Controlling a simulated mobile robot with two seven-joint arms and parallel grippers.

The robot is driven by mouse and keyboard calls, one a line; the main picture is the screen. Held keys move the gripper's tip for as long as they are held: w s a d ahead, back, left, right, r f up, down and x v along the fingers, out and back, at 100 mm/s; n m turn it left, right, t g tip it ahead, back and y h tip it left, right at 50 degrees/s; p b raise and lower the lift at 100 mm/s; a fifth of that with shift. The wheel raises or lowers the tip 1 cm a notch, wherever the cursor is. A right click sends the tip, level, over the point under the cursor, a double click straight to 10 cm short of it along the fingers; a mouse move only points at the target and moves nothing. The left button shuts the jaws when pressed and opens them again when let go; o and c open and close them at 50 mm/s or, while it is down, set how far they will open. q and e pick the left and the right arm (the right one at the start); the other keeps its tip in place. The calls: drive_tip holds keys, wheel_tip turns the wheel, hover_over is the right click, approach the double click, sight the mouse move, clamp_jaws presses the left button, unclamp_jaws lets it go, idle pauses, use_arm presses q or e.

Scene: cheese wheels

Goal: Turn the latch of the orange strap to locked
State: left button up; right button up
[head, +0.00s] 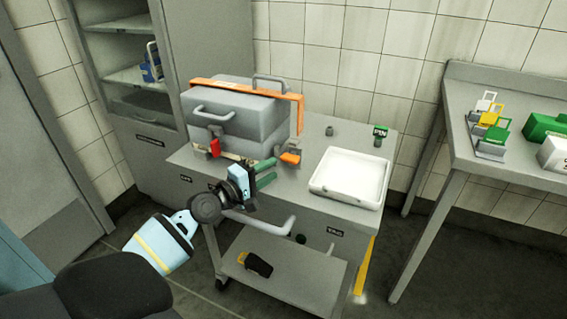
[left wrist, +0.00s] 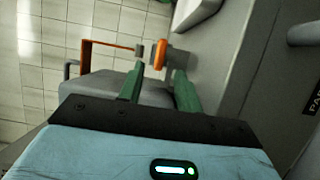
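A grey box (head: 240,125) with handles stands on a grey cart. An orange strap (head: 245,87) runs over its lid and shows in the left wrist view (left wrist: 100,43). Its orange latch (head: 290,157) sits low by the box's right front corner; in the left wrist view the latch (left wrist: 158,54) appears beyond and between my fingertips. I cannot tell the latch's exact turn. My left gripper (head: 270,172) has green fingers, spread apart and empty, just left of and in front of the latch. The fingers also show in the left wrist view (left wrist: 161,78). My right gripper is not seen.
A red latch (head: 214,147) is on the box's front left. A white tray (head: 349,176) and a small green-topped item (head: 380,133) stand on the cart's right. A front handle bar (head: 262,222) juts out below my gripper. A side table (head: 460,150) is at right.

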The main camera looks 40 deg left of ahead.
sight(286, 161)
use_arm(q)
drive_tip(key=shift+w+d, duration=0.25)
drive_tip(key=shift+w, duration=1.15)
drive_tip(key=shift+w+d, duration=0.2)
drive_tip(key=shift+w, duration=1.15)
drive_tip(key=shift+c, duration=0.2)
clamp_jaws()
